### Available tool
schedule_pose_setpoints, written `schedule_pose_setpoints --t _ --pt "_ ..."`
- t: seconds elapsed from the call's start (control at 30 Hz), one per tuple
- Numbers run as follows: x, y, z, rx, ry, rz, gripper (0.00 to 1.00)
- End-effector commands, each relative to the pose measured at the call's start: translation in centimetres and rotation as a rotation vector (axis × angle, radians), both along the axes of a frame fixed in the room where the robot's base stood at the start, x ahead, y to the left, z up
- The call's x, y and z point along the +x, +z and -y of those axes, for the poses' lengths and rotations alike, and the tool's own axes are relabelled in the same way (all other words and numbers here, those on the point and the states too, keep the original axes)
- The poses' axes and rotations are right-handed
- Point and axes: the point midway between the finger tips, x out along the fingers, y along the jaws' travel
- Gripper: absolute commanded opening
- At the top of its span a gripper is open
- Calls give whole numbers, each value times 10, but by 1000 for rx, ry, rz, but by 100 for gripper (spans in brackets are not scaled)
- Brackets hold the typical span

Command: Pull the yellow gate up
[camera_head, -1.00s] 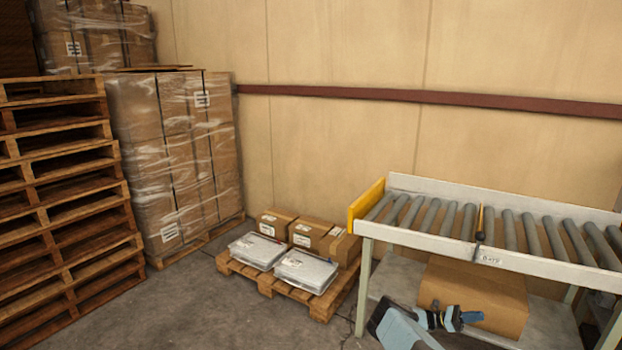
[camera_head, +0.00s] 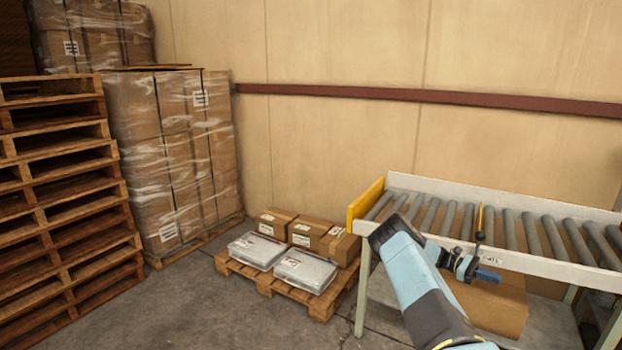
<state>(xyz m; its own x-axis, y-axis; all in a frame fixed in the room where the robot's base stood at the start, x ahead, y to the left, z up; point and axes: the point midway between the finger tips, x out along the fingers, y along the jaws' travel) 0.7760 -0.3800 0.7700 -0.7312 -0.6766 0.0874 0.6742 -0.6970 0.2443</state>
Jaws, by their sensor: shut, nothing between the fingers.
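A roller conveyor (camera_head: 541,264) stands at the right. A thin upright yellow piece (camera_head: 480,218) with a dark part (camera_head: 480,237) at its foot stands at the conveyor's near rail. A small label, partly hidden, is just below it. A larger yellow plate (camera_head: 366,204) closes the conveyor's left end. I cannot tell for certain which yellow piece is the gate. My gripper (camera_head: 490,275), with blue fingertips, is shut and empty. In the picture it sits just below the dark part and in front of the near rail; its depth gap is unclear.
A cardboard box (camera_head: 497,306) is under the conveyor, partly behind my arm. A low pallet (camera_head: 265,284) with boxes and clear-lidded cases stands left of the conveyor. Stacked pallets (camera_head: 60,200) and wrapped cartons (camera_head: 175,150) fill the left. The floor between is clear.

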Motion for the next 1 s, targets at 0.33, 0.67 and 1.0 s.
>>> schedule_pose_setpoints --t 0.33,0.67,1.0 --pt "-14 72 -13 121 -75 249 0" --pt "-32 131 -37 232 -129 477 0" --pt "-55 188 -73 347 -175 703 0"
